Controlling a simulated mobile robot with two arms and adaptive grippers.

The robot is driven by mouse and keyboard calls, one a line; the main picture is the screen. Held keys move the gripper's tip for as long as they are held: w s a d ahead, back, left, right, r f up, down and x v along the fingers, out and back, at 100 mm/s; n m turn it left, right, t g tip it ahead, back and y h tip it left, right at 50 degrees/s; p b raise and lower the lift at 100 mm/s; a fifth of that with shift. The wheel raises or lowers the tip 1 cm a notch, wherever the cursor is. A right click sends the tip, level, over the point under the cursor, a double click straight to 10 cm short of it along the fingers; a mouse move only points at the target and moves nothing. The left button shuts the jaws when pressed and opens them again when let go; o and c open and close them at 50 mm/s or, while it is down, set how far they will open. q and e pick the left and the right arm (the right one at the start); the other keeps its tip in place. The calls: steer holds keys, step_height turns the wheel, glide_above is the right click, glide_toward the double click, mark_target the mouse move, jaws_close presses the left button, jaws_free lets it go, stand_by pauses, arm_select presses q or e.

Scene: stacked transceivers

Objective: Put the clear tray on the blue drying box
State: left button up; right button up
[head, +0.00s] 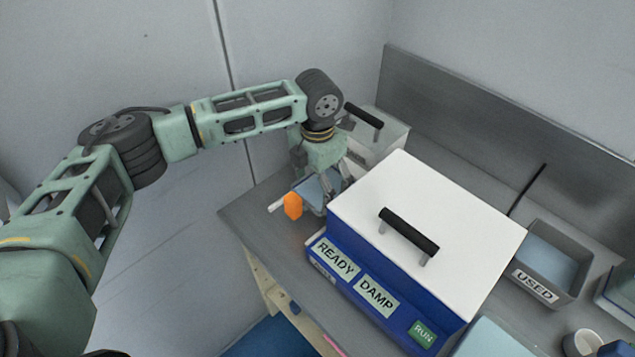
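The blue drying box (388,304) stands on the grey bench, its white lid (450,205) closed and topped by a black bar handle (408,230). Its front bears READY, DAMP and RUN labels. My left gripper (331,196) points down just left of the box's far left corner. Its fingers are at a small pale-blue-looking tray (310,190), which may be the clear tray. The gripper partly hides this tray, and I cannot tell whether the fingers hold it. My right gripper is out of view.
An orange piece (292,206) is beside the small tray. A pale box (385,148) with a black handle stands behind. Bare bench (262,225) shows at left.

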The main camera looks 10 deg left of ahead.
mark_target(317, 195)
arm_select(q)
steer(key=shift+f, duration=0.1)
steer(key=shift+f+b, duration=0.4)
steer(key=shift+f, duration=1.1)
steer(key=o, duration=1.4)
